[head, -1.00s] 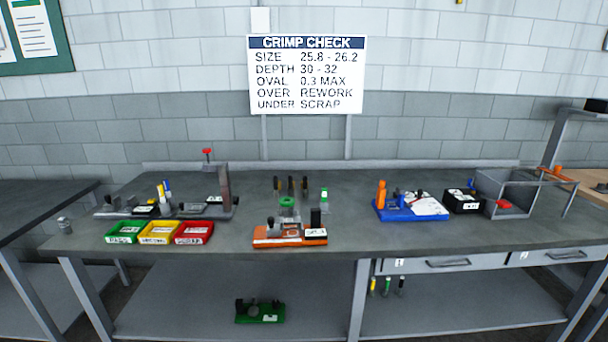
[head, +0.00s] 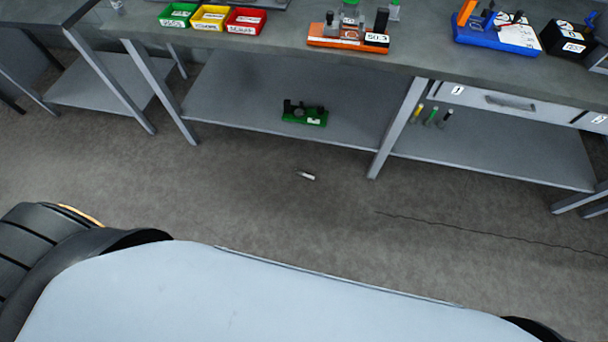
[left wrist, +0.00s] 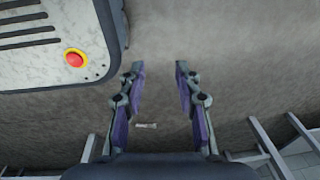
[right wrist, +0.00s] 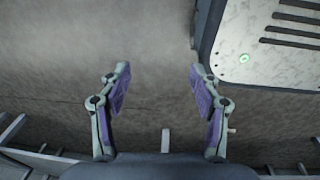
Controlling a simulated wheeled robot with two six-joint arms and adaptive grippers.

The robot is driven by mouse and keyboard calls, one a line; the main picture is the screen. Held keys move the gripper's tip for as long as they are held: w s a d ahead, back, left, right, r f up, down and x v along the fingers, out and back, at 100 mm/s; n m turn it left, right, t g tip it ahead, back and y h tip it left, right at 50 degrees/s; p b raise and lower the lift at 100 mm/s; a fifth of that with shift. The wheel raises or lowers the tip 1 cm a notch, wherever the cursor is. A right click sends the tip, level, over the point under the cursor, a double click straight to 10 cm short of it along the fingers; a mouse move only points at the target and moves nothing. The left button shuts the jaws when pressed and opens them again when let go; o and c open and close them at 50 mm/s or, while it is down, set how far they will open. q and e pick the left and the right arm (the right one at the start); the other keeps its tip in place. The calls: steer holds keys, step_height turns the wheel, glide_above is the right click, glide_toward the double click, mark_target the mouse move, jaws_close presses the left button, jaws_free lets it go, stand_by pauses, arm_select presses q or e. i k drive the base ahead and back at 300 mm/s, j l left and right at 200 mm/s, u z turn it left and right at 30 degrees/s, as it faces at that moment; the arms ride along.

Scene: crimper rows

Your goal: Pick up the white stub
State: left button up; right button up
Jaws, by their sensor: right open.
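The white stub (head: 306,175) lies on the floor in the head view, in front of the bench's lower shelf. It is small, with a darker left end. It also shows in the left wrist view (left wrist: 146,125), on the floor far beyond the fingers. A small pale piece (right wrist: 232,130) beside a finger in the right wrist view looks like the same stub. My left gripper (left wrist: 160,67) is open and empty. My right gripper (right wrist: 159,68) is open and empty. Neither gripper shows in the head view.
The bench's lower shelf (head: 235,105) holds a green fixture (head: 305,114). A bench leg (head: 397,130) stands right of the stub. The bench top carries bins and an orange fixture (head: 345,38). The floor around the stub is clear; a thin dark line crosses it at right.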

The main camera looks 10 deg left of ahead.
mark_target(296, 171)
steer(key=u, duration=1.25)
steer(key=z, duration=0.85)
steer(key=i+j+z, duration=0.15)
steer(key=i+j, duration=0.3)
steer(key=i+j+z, duration=0.15)
steer(key=i+j, duration=0.25)
steer(key=j, duration=0.15)
steer(key=i+j+z, duration=0.1)
steer(key=i+j, duration=0.3)
steer(key=j, duration=0.15)
